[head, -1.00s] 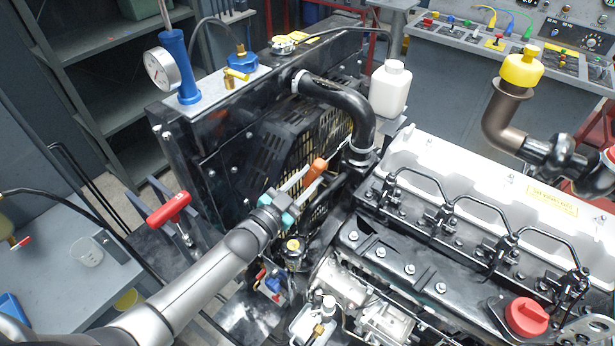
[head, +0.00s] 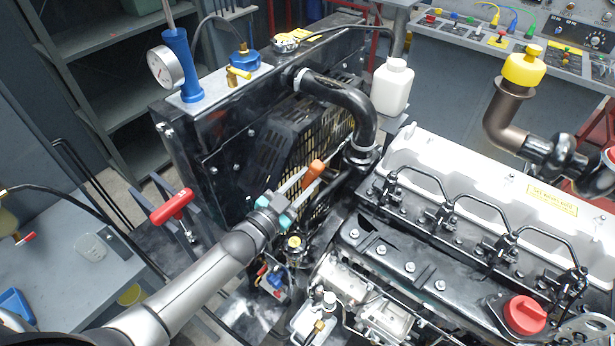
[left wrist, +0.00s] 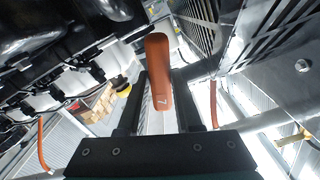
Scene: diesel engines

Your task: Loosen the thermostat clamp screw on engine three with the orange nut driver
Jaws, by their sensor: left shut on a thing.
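My left gripper (head: 302,183) is shut on the orange nut driver (head: 316,170). Its orange handle also shows between the fingers in the left wrist view (left wrist: 159,70), with a 7 marked on its end. The driver's tip cannot be made out. The gripper is over the gap between the radiator and the engine (head: 410,255), below the black hose (head: 345,100). A hose clamp (head: 361,156) sits at the hose's lower end, up and right of the driver and apart from the handle. The clamp screw is too small to tell. My right gripper is not in view.
The black radiator (head: 235,150) and fan guard stand close on the left of the gap. A white bottle (head: 391,88) stands behind the hose. A red T-handle (head: 172,206) is left of my arm. A grey bench (head: 60,270) is at far left.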

